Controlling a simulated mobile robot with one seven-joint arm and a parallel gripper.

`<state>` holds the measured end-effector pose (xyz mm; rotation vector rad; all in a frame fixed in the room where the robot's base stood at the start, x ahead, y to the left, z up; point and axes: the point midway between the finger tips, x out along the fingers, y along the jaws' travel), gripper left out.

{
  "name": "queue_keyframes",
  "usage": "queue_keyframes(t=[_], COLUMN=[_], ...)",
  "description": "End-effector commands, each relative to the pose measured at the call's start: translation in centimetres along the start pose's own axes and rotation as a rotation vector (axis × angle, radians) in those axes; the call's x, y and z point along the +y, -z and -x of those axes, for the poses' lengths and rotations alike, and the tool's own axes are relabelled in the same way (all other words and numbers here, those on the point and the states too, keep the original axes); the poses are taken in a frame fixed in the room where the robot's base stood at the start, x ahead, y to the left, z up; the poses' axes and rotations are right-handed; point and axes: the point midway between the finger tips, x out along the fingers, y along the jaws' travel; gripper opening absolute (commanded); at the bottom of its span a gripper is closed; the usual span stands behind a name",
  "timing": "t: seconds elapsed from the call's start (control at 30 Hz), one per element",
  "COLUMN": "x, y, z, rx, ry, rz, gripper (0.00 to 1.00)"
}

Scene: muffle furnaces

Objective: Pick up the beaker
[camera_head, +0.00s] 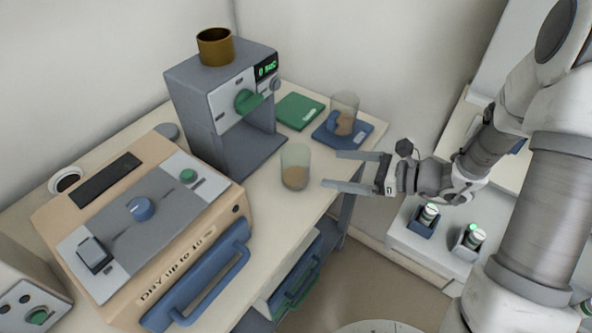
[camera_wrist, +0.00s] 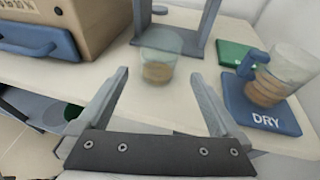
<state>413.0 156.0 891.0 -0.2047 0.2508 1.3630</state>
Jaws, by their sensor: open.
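A clear beaker (camera_head: 295,168) with brown contents in its lower part stands upright on the table, in front of the grey machine. It also shows in the wrist view (camera_wrist: 158,58), ahead of the fingers and a little left of the middle between them. A second clear vessel (camera_head: 343,113) with brown contents and a blue handle stands on a blue pad marked DRY; it is at the right in the wrist view (camera_wrist: 270,80). My gripper (camera_head: 332,170) is open and empty. Its fingers point toward the first beaker and lie to its right in the head view, apart from it.
A grey machine (camera_head: 222,110) with a brown cup on top stands behind the beaker. A beige furnace (camera_head: 145,225) with a blue handle is at left. A green book (camera_head: 299,111) lies at the back. The table's front edge (camera_head: 322,212) is near my gripper.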

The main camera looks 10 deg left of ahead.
Motion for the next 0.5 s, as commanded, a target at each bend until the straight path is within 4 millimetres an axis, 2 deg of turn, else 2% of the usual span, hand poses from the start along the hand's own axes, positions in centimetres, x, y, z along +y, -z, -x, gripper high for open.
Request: queue_keyframes(t=[0.03, 0.2, 0.5], x=[0.1, 0.1, 0.1], y=[0.2, 0.2, 0.2], z=[-1.3, -4.5, -6.9], rx=[0.000, 0.001, 0.001], ry=[-0.006, -0.005, -0.003], rz=[0.001, 0.001, 0.001], gripper=[1.00, 1.00, 1.00])
